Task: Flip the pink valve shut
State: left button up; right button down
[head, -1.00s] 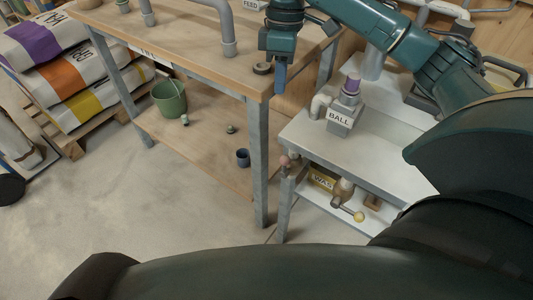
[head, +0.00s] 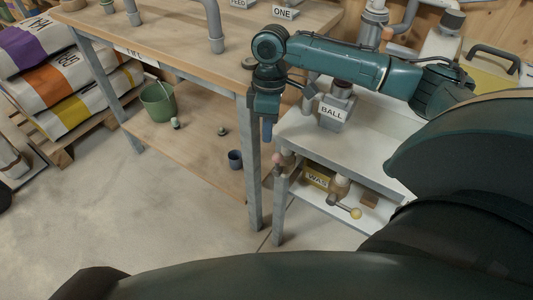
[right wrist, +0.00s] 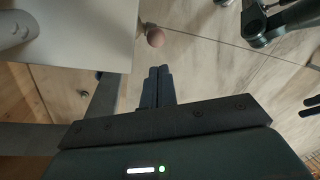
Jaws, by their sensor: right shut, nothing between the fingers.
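The pink valve shows as a small pink knob (head: 277,158) at the front left corner of the grey metal bench, beside its leg. In the right wrist view the round pink knob (right wrist: 155,37) stands out past the bench edge, just ahead of my fingertips. Its lever position is hard to tell. My right gripper (head: 267,131) points down, a little above and left of the knob and apart from it. Its blue fingers (right wrist: 158,72) are together and empty.
The grey bench (head: 376,150) carries a block marked BALL (head: 331,112). Below are a WAS sign (head: 316,178) and a yellow-knobbed lever (head: 355,212). A wooden workbench (head: 175,50) stands close on the left, with a green bucket (head: 158,103) on its lower shelf. The floor in front is clear.

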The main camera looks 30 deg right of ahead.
pick_arm(q)
jog(key=shift+w+d+f+m+g+b, duration=0.2)
jog(key=shift+f+b, duration=0.1)
jog(key=shift+f, duration=0.3)
jog(key=shift+w+d+f+m+g+b, duration=0.1)
jog(key=shift+d+f+m+b, duration=0.15)
jog(key=shift+f, duration=0.3)
pick_arm(e)
notch_tip(320, 180, down, 6)
jog(key=shift+s+a+f, duration=0.15)
jog(key=shift+s+a, duration=0.2)
jog(key=shift+a, duration=0.05)
pick_arm(q)
jog(key=shift+r, duration=0.1)
